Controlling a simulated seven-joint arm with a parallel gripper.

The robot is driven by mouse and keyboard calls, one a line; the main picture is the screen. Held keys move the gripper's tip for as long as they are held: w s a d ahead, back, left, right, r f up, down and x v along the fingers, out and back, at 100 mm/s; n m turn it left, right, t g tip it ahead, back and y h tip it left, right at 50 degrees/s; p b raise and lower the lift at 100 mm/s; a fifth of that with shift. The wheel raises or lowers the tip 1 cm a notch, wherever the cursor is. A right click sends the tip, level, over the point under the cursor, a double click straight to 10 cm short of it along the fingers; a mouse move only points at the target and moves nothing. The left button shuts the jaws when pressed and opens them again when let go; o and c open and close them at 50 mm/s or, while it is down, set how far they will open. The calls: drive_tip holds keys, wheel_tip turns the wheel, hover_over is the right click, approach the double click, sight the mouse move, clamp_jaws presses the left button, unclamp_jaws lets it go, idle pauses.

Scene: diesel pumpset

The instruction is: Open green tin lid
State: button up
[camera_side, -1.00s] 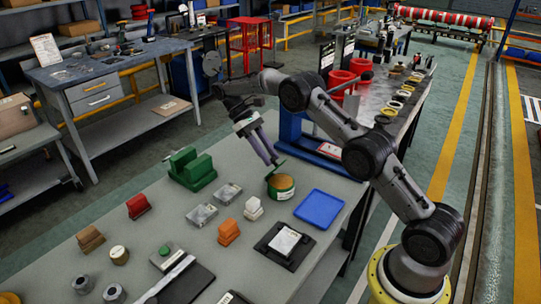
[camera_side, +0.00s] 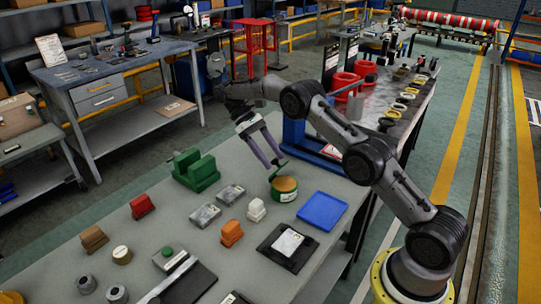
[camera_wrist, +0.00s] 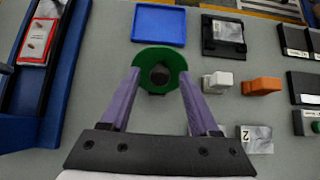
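In the wrist view a flat green ring (camera_wrist: 146,61) with a dark round centre lies between and just beyond my fingertips. My gripper (camera_side: 276,163) is above and behind the tin, pointing down. Whether a fingertip touches the lid is unclear.
A blue tray (camera_side: 321,211) lies right of the tin. A green block-shaped part (camera_side: 195,171) stands to the left. White (camera_side: 257,209) and orange (camera_side: 231,233) parts sit in front. A blue frame (camera_side: 297,135) stands close behind my gripper.

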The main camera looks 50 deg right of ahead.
drive_tip(key=shift+s, duration=0.15)
drive_tip(key=shift+s+r+t, duration=0.1)
drive_tip(key=shift+s+t, duration=0.35)
drive_tip(key=shift+t, duration=0.25)
drive_tip(key=shift+s+t, duration=0.9)
drive_tip(key=shift+t, duration=0.5)
drive_tip(key=s+t, duration=0.1)
drive_tip(key=s+f+t, duration=0.1)
drive_tip(key=t, duration=0.1)
drive_tip(key=s+f+t, duration=0.1)
drive_tip(key=shift+t, duration=0.4)
wheel_tip(320, 180, up, 17)
drive_tip(key=a+t, duration=0.1)
drive_tip(key=a, duration=0.1)
drive_tip(key=s+a+r+m+t, duration=0.1)
drive_tip(key=s+a+r+t, duration=0.1)
drive_tip(key=s, duration=0.5)
drive_tip(key=s+a+r+m+t+h, duration=0.1)
drive_tip(key=s+a+r+t, duration=0.1)
drive_tip(key=s, duration=0.6)
drive_tip(key=shift+a+r, duration=0.65)
drive_tip(key=shift+a, duration=0.55)
